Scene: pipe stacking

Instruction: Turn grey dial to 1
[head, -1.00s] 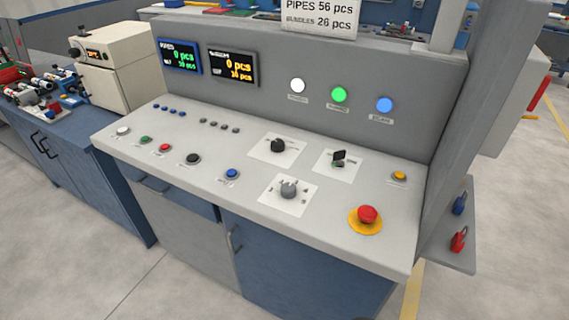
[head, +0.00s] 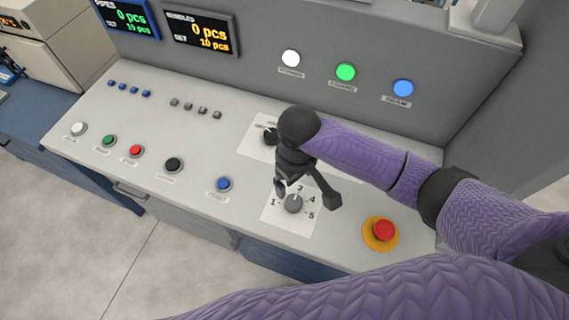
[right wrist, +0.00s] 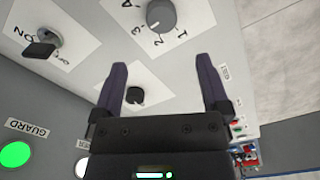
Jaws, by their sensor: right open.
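The grey dial (head: 294,203) sits on a white plate with numbers 1 to 5 on the sloped console. It also shows at the top of the right wrist view (right wrist: 160,14), where its white mark points near 2 and 3; I cannot tell exactly which. My right gripper (head: 307,192) is over the dial's plate, with its fingers spread on either side. In the right wrist view the open fingers (right wrist: 161,68) are empty, and the dial lies beyond their tips, apart from them. The number 2 is hidden in the head view. My left gripper is not in view.
A red emergency button (head: 383,230) on a yellow base is right of the dial. A blue button (head: 223,184) is to its left. A black knob (right wrist: 134,95) and a black switch handle (right wrist: 40,50) are behind it. The upright panel has lamps (head: 345,72).

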